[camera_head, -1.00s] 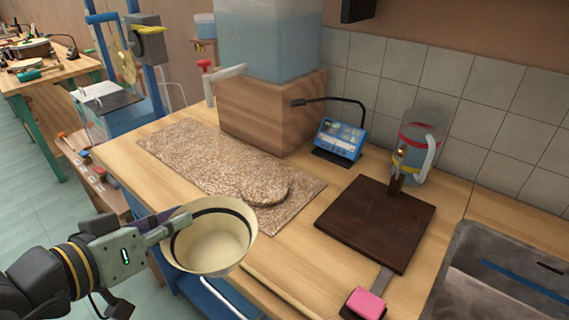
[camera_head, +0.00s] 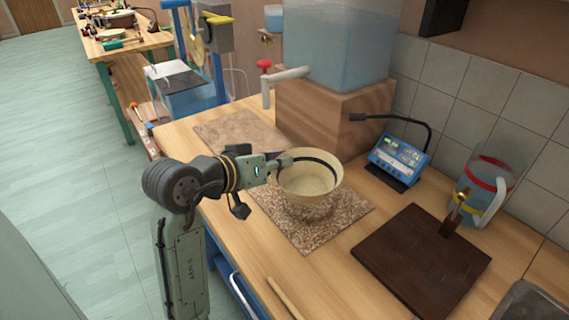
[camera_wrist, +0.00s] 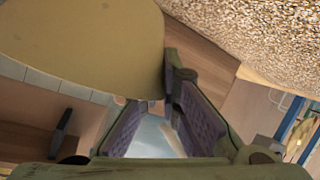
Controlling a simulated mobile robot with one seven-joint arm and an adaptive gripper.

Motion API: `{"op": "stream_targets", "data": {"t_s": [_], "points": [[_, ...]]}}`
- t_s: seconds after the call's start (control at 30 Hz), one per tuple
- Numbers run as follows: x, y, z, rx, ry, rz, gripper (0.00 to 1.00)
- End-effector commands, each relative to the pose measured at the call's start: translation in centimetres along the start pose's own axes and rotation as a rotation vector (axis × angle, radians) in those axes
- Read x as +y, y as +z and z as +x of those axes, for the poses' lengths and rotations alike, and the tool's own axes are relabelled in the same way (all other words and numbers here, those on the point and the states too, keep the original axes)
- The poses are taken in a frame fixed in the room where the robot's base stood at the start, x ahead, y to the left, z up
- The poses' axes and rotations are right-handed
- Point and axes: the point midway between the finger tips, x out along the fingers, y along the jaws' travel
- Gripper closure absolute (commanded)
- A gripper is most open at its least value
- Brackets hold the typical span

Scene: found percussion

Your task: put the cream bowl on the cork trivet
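The cream bowl (camera_head: 310,183), with a dark band inside its rim, is upright over the speckled cork mat in the head view. My gripper (camera_head: 287,161) is shut on the bowl's left rim. In the wrist view the bowl (camera_wrist: 80,40) fills the upper left, against the fingers (camera_wrist: 165,98). The round cork trivet (camera_head: 308,213) lies on the mat under the bowl, mostly hidden; only a front part shows. I cannot tell for sure whether the bowl touches it, but a shadowed gap seems to lie between them.
The speckled cork mat (camera_head: 325,232) lies on the wooden counter. A dark wooden board (camera_head: 420,262) is to the right, with a clear pitcher (camera_head: 484,190) behind it. A blue meter (camera_head: 398,160) and a water tank (camera_head: 335,45) on a wooden block stand behind the bowl.

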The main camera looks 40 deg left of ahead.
Motion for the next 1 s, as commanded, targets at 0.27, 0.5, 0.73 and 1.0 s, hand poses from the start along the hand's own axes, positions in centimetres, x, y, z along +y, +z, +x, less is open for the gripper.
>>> {"op": "stream_targets", "data": {"t_s": [0.27, 0.5, 0.73, 1.0], "points": [[-0.7, -0.1, 2.0, 0.000, -0.001, -0.005, 1.00], [-1.8, 2.1, 3.0, 0.002, -0.002, -0.004, 1.00], [-1.8, 2.2, 3.0, 0.001, -0.001, -0.001, 1.00], [-1.8, 2.4, 3.1, 0.000, -0.001, -0.001, 0.84]]}}
